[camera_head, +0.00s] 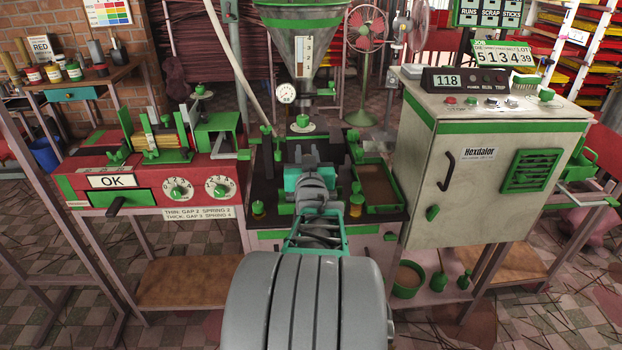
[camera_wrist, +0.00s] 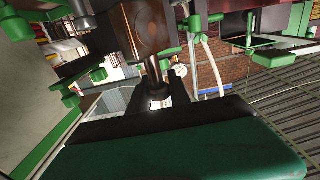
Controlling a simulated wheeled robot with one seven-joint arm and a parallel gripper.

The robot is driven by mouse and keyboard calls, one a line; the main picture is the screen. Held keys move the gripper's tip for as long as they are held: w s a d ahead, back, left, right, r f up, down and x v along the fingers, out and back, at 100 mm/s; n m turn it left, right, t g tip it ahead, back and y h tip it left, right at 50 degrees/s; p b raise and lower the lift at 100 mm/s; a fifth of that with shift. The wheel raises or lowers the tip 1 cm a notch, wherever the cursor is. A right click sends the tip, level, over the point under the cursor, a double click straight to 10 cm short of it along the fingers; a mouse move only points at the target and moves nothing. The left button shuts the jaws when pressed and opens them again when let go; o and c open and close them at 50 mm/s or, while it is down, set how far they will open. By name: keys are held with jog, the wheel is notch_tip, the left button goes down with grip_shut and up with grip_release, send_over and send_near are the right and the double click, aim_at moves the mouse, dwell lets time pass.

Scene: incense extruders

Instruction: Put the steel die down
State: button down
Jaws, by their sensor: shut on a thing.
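My gripper (camera_wrist: 157,100) shows in the wrist view with its dark fingers closed around a small, shiny metal piece, the steel die (camera_wrist: 158,92). The die is mostly hidden between the fingers. A dark brown block with a round opening (camera_wrist: 148,28) and a narrow stem stands just beyond the fingertips; I cannot tell whether the die touches the stem. In the head view my gripper (camera_head: 308,160) is over the dark bench top (camera_head: 278,222), below the hopper, and my arm hides the die there.
A brown-filled green tray (camera_head: 380,186) lies right of my gripper. The red machine with dials (camera_head: 150,190) stands left, and the pale cabinet (camera_head: 490,170) stands right. The hopper (camera_head: 303,40) and a gauge (camera_head: 286,92) rise behind. Several green knobs crowd the bench.

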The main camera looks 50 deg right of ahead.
jog(key=shift+w+d+f+b, duration=0.3)
jog(key=shift+d+f, duration=0.4)
jog(key=shift+f, duration=0.75)
jog(key=shift+w+d+f+b, duration=0.3)
jog(key=shift+d+f, duration=0.45)
jog(key=shift+f, duration=0.65)
jog(key=shift+w+d+f+b, duration=0.3)
jog(key=shift+d+f, duration=0.4)
jog(key=shift+f, duration=0.75)
jog(key=shift+f, duration=0.25)
jog(key=c, duration=1.2)
grip_release()
